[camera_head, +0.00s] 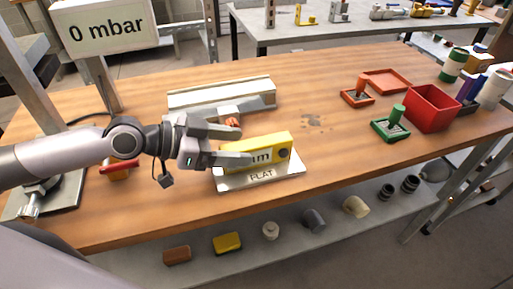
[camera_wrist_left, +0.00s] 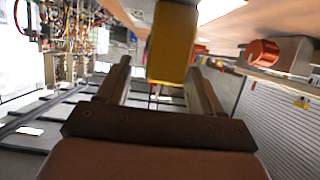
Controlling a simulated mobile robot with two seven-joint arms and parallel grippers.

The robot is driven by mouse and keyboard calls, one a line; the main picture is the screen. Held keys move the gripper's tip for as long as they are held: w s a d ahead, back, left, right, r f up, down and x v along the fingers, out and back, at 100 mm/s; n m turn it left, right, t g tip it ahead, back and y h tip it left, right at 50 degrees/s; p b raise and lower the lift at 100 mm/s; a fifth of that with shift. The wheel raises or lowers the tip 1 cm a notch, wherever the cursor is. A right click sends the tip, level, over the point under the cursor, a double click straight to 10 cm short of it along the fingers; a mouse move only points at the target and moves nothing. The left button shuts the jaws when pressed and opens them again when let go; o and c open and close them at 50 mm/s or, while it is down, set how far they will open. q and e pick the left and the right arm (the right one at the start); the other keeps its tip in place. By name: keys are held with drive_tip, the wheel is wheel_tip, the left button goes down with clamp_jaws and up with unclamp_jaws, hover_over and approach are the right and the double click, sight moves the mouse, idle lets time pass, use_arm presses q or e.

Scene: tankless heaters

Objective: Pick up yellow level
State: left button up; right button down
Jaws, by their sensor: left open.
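The yellow level (camera_head: 270,146), with a grey round spot and dark lettering on its side, stands on a light metal plate marked FLAT (camera_head: 262,178). My left gripper (camera_head: 257,131) comes in from the left, open, with one finger behind the level and the other in front of its left end. In the left wrist view the end of the yellow level (camera_wrist_left: 172,48) shows ahead, between the two open fingers (camera_wrist_left: 160,72). Whether either finger touches it cannot be told. My right gripper is not in view.
A long pale metal rail (camera_head: 215,92) lies behind the gripper. A small orange-ended part (camera_head: 233,121) sits close by the fingers. A red bin (camera_head: 432,108) and green tray (camera_head: 390,130) stand right. A pressure display (camera_head: 108,25) is at left. The table's middle right is clear.

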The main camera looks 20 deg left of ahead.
sight(257, 152)
use_arm(q)
drive_tip(key=shift+p+x, duration=0.35)
drive_tip(key=shift+x, duration=1.15)
drive_tip(key=c, duration=1.1)
drive_tip(key=shift+c, duration=0.2)
drive_tip(key=shift+r, duration=0.1)
